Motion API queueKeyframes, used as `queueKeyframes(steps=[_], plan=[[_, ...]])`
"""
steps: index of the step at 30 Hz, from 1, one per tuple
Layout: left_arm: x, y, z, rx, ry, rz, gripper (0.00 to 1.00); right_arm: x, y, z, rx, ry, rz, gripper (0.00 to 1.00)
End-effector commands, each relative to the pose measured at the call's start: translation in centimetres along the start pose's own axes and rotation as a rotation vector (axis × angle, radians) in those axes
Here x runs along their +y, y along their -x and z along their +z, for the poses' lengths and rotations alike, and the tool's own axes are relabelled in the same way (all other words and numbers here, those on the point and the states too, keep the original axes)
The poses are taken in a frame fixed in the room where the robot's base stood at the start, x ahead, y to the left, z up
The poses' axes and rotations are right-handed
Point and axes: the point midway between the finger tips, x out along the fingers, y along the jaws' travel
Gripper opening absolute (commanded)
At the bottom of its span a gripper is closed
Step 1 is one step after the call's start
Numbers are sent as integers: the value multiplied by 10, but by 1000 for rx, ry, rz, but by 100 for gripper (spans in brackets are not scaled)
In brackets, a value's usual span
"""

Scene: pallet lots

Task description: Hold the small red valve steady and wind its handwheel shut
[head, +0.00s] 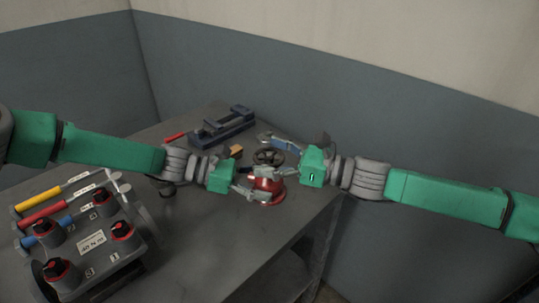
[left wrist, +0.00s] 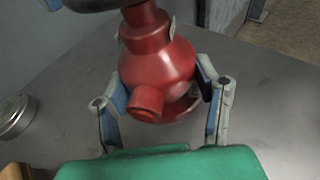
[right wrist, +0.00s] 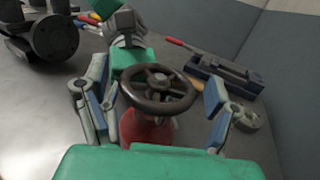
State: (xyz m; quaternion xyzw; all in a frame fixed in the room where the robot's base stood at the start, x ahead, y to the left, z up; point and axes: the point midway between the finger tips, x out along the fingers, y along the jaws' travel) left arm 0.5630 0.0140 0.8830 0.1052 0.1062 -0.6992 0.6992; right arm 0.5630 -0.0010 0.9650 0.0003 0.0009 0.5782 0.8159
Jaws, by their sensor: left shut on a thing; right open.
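The small red valve (head: 265,188) stands upright on the grey table near its right corner. Its dark handwheel (head: 268,157) is on top and shows whole in the right wrist view (right wrist: 158,88). My left gripper (head: 258,189) is shut on the red body, with a finger on each side of it; the body fills the middle of the left wrist view (left wrist: 157,65). My right gripper (head: 276,160) is open at the handwheel's height. In the right wrist view its fingers stand on either side of the wheel, apart from it.
A blue vise (head: 225,126) and a red-handled tool (head: 175,137) lie behind the valve. A rack (head: 92,243) with black-and-red knobs and coloured-handled tools stands at the left. The table's right edge is close to the valve.

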Motion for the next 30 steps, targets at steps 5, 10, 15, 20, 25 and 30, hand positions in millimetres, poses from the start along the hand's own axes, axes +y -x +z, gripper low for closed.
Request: queueKeyframes(steps=[5, 10, 15, 20, 25, 30], plan=[[0, 0, 3, -5, -2, -1, 39, 0, 0, 0, 0, 1, 0, 80], [0, 0, 3, -5, -2, -1, 39, 0, 0, 0, 0, 1, 0, 29], [0, 0, 3, -5, -2, -1, 39, 0, 0, 0, 0, 1, -2, 29], [0, 0, 3, -5, -2, -1, 39, 1, -1, 0, -4, 0, -26, 29], [0, 0, 3, -5, -2, -2, 39, 2, -1, 0, -6, -4, -100, 29], [0, -1, 3, -5, -2, -3, 39, 5, -2, -1, -5, -5, -220, 29]])
